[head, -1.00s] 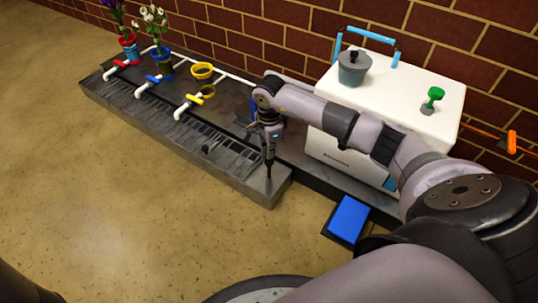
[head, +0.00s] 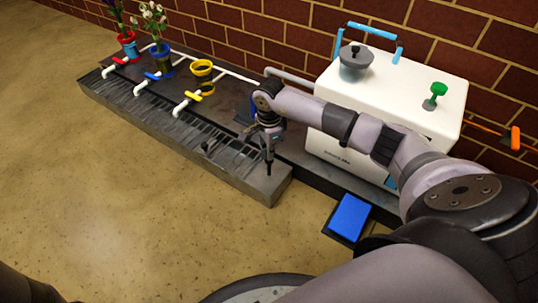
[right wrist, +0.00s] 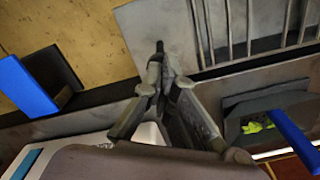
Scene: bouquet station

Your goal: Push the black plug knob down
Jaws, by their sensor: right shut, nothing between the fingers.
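A small black knob-like piece (head: 207,147) sits on the slatted trough top (head: 235,170); its details are too small to tell. A grey lidded vessel (head: 356,66) with a black knob (head: 354,49) on top stands on the white box. I cannot tell for certain which is the plug knob. My right gripper (head: 268,168) is shut and empty, pointing down over the trough's near right end, apart from both. In the right wrist view its fingers (right wrist: 160,52) come together over the plain grey trough end beside the slats. My left gripper is not in view.
The white box (head: 350,158) carries a blue handle (head: 372,32) and a green knob (head: 439,88). A blue pad (head: 350,215) lies on the floor in front. Potted flowers and coloured valves (head: 153,76) line the trough's left part. Open floor (head: 120,210) lies in front.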

